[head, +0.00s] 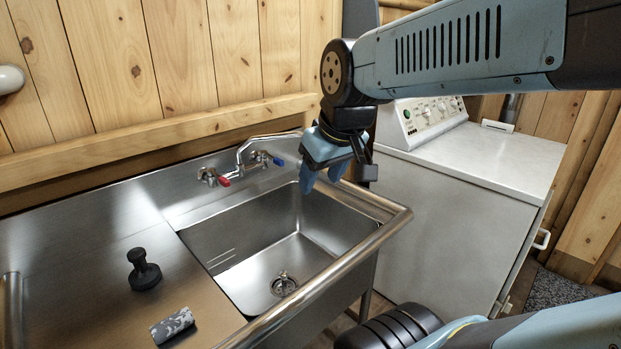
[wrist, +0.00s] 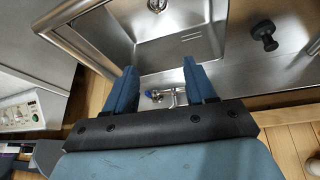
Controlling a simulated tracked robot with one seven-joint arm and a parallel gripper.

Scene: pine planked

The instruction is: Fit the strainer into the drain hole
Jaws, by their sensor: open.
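The metal strainer (head: 284,284) shows as a small shiny piece with a raised middle at the drain in the basin floor. It seems to sit in the drain hole, whose rim is around it; I cannot tell whether it is level or fully seated. It also shows at the top edge of the wrist view (wrist: 157,4), partly cut off. The steel sink (head: 235,245) holds the drain. My gripper (head: 321,184) is open and empty, above the back right part of the basin, well apart from the strainer.
A black knobbed object (head: 144,272) stands on the drainboard, with a grey mottled block (head: 172,325) near it. The faucet (head: 243,158) with red and blue handles is behind the basin, close to my gripper. A white appliance (head: 465,165) stands right. The basin is otherwise clear.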

